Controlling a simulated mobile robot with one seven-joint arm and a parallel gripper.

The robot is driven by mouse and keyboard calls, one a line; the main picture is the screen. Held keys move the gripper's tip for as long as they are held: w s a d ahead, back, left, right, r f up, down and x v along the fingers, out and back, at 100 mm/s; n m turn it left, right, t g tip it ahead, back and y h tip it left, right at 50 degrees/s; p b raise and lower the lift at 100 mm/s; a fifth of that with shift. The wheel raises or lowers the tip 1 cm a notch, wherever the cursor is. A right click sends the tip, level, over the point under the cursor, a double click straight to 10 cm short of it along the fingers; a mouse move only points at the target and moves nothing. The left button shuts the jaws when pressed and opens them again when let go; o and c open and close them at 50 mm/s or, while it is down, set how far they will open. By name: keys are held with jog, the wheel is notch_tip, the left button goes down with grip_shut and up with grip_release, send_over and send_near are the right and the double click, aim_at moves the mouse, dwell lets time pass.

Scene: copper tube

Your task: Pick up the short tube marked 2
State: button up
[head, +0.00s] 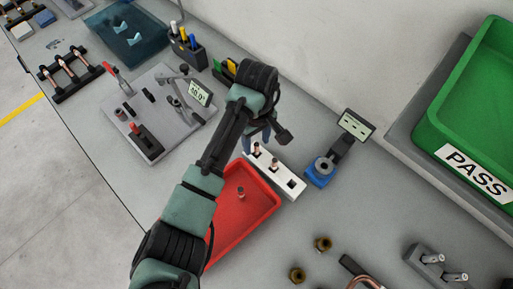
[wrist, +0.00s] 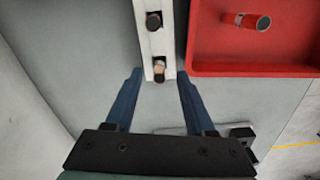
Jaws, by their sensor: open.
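No number is legible on either tube. My gripper (head: 264,137) is over the block's far end in the head view. In the wrist view my gripper (wrist: 160,74) is open, its blue fingers on either side of the end of the white block (wrist: 166,45). A copper-topped tube (wrist: 159,67) lies between the fingertips, apart from both. Another, dark-topped tube (wrist: 153,21) is farther along the block.
A red tray (head: 262,212) with one short tube (head: 240,193) is beside the block. A blue device (head: 320,172) with a display stands to its right. A grey fixture plate (head: 135,115) is at left, a green PASS bin (head: 440,125) at right.

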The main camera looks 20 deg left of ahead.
notch_tip(320, 180, down, 2)
jog(key=shift+c, duration=0.2)
grip_shut()
dwell(0.4)
